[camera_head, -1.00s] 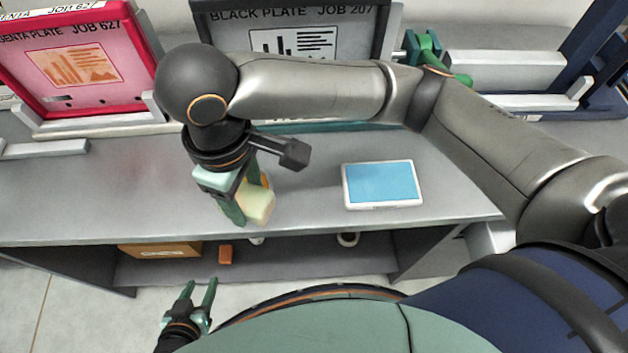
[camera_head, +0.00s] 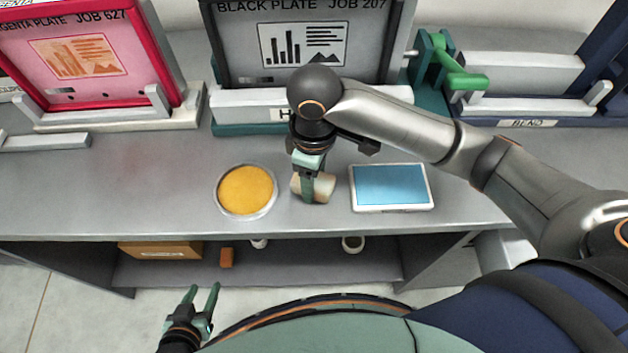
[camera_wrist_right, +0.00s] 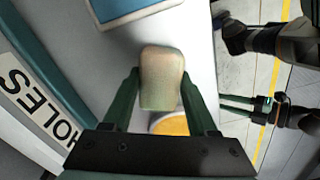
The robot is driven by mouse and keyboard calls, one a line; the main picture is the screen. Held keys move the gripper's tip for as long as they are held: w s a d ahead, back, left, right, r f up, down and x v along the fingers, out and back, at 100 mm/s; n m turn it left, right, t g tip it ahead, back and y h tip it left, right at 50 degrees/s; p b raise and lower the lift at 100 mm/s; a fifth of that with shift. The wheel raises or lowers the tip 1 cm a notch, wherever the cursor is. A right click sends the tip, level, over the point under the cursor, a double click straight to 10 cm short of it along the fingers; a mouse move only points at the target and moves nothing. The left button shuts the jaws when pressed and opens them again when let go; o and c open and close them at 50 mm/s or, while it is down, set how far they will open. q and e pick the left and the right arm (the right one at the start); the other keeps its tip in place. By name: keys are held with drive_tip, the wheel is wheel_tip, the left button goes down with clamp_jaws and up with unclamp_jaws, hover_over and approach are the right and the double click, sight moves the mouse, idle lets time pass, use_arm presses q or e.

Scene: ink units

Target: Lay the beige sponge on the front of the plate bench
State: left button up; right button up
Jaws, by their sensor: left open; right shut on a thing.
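The beige sponge (camera_head: 324,187) is a small rounded block between the fingers of my right gripper (camera_head: 311,190). In the right wrist view the sponge (camera_wrist_right: 161,76) sits between the two green fingers, which are shut on it. It is over the bench top (camera_head: 390,225), between a round dish and a blue-screened tablet; I cannot tell whether it touches the surface. The grey plate bench has a long front edge with free metal in front of the sponge. My left gripper (camera_head: 203,297) is open and empty, low in front of the bench.
A dish of orange-yellow material (camera_head: 246,190) stands left of the sponge, and the tablet (camera_head: 390,187) lies right. Behind are the black plate frame (camera_head: 305,45) and the magenta plate frame (camera_head: 75,60).

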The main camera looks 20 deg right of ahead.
drive_tip(key=shift+f, duration=0.4)
drive_tip(key=shift+f, duration=0.1)
drive_tip(key=o, duration=1.2)
wheel_tip(320, 180, up, 11)
drive_tip(key=p, duration=0.3)
drive_tip(key=shift+r, duration=0.6)
